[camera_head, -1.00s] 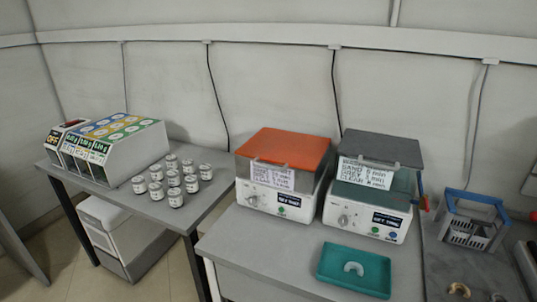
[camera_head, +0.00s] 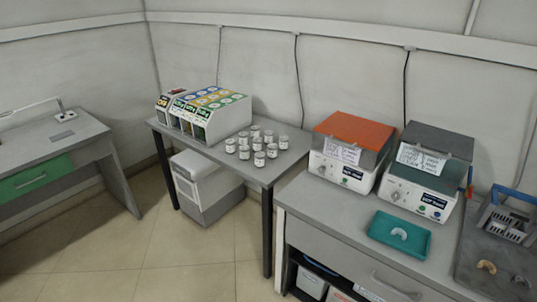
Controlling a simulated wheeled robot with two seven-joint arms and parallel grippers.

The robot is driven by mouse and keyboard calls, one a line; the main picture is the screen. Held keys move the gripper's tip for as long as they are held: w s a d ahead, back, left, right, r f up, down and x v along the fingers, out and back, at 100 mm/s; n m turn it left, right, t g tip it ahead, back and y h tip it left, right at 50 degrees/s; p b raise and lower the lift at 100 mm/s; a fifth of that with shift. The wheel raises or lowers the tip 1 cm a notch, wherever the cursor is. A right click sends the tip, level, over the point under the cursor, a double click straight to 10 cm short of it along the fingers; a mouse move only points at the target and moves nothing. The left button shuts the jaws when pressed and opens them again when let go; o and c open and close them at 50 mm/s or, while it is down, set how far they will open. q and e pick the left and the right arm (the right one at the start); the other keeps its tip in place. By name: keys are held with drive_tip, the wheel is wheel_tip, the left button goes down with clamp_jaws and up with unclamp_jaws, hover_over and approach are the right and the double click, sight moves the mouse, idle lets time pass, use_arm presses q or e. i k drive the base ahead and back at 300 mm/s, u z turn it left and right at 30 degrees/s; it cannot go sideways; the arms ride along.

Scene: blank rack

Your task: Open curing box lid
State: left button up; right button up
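Two box-shaped machines with lids stand side by side on the grey counter at the right. The left one has an orange lid (camera_head: 355,129) and a white body (camera_head: 340,173) with a paper label on its front. The right one has a dark grey lid (camera_head: 440,140) and a white body (camera_head: 416,199) with a knob, a small display and a paper label. I cannot tell for sure which is the curing box. Both lids look closed. Neither of my grippers is in view.
A blue-handled basket (camera_head: 510,218) stands at the right edge. A dispenser (camera_head: 205,113) and several small jars (camera_head: 259,159) occupy the middle table. Floor (camera_head: 180,262) is open at front left.

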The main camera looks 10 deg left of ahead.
sight(368, 133)
drive_tip(key=u, duration=0.25)
drive_tip(key=k, duration=0.45)
drive_tip(key=u, duration=0.85)
drive_tip(key=i, duration=1.45)
drive_tip(key=z, duration=1.5)
drive_tip(key=i, duration=0.6)
drive_tip(key=z, duration=0.65)
